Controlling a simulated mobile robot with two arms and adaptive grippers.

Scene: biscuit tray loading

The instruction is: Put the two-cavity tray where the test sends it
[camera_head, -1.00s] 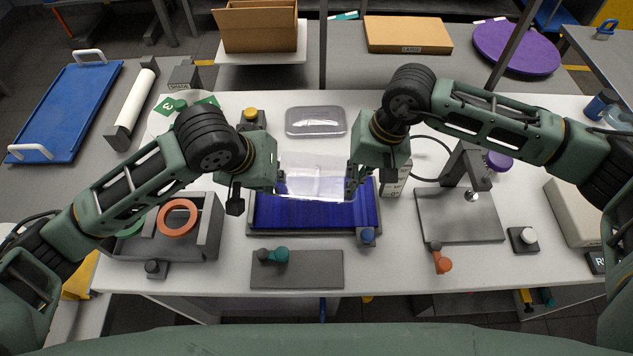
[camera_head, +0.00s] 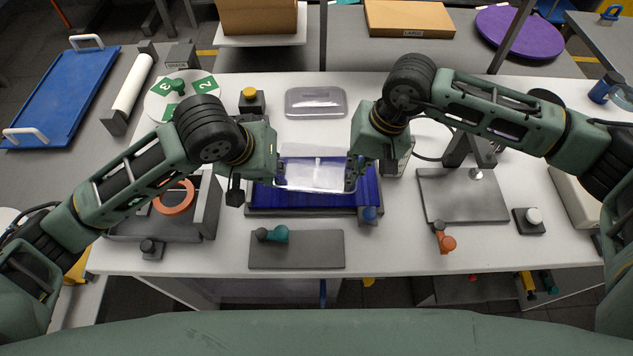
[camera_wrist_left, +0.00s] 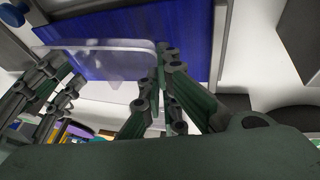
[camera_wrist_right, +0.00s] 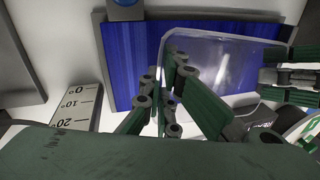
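The two-cavity tray (camera_head: 315,178) is clear plastic and is held roughly level above the blue belt surface (camera_head: 366,196), in the middle of the bench. My left gripper (camera_head: 276,181) is shut on its left edge and my right gripper (camera_head: 352,180) on its right edge. The tray also shows in the left wrist view (camera_wrist_left: 110,62) and the right wrist view (camera_wrist_right: 215,62), with fingers at its rim. I see nothing in it. A second clear tray-like item (camera_head: 316,102) lies behind the belt. An angle-marked block (camera_wrist_right: 75,103) stands beside the belt.
A round plate (camera_head: 158,108) with green numbered labels and a yellow button (camera_head: 250,93) stand back left. A grey bin with an orange ring (camera_head: 174,197) is left. A grey plate with a teal-knobbed part (camera_head: 297,255) lies in front. A post stand (camera_head: 440,205) is right.

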